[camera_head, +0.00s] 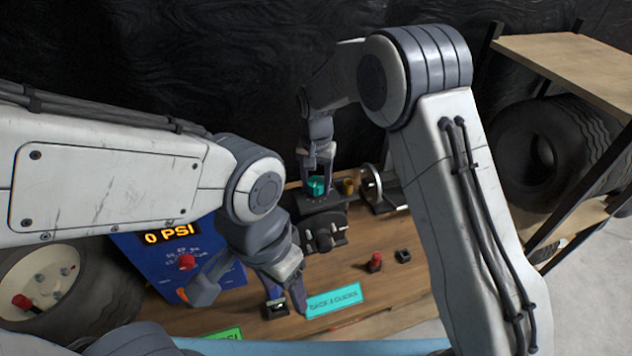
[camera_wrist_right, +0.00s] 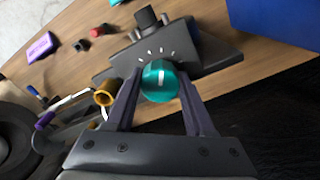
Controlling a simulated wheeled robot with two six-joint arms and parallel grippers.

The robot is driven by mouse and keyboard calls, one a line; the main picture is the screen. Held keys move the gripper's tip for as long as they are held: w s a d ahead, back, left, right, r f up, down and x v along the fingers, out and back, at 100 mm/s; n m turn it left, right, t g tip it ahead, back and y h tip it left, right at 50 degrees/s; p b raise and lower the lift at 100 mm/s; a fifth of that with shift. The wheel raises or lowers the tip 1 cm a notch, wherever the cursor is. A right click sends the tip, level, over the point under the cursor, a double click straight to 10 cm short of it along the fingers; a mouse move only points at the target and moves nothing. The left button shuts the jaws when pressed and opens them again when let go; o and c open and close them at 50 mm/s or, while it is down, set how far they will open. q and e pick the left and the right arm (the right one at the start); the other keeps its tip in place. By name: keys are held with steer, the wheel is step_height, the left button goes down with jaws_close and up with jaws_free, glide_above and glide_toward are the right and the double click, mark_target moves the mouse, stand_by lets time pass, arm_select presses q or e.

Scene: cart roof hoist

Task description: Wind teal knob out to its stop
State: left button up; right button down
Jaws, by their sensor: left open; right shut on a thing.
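The teal knob (camera_head: 316,185) sits on a dark block at the back of the wooden bench. In the right wrist view the teal knob (camera_wrist_right: 159,80) shows a pale mark on its face, with pale tick marks on the dark block (camera_wrist_right: 195,47) around it. My right gripper (camera_head: 318,176) comes down from above and is shut on the knob, one finger on each side; its fingers also show in the right wrist view (camera_wrist_right: 158,92). My left gripper (camera_head: 247,301) is open, low over the bench's front left, near a small dark block (camera_head: 275,308).
A blue box reading 0 PSI (camera_head: 172,233) stands at the left beside a wheel (camera_head: 60,285). A red-capped piece (camera_head: 375,262), a small black piece (camera_head: 403,256) and a teal sign (camera_head: 335,300) lie at the front.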

mark_target(316, 181)
steer(key=n, duration=0.6)
steer(key=shift+r, duration=0.1)
steer(key=n, duration=0.6)
steer(key=shift+n, duration=0.4)
steer(key=n, duration=1.1)
steer(key=shift+n, duration=0.4)
steer(key=shift+w, duration=0.1)
steer(key=shift+c, duration=1.3)
jaws_free()
step_height(316, 181, up, 10)
steer(key=b, duration=0.2)
steer(key=shift+r, duration=0.2)
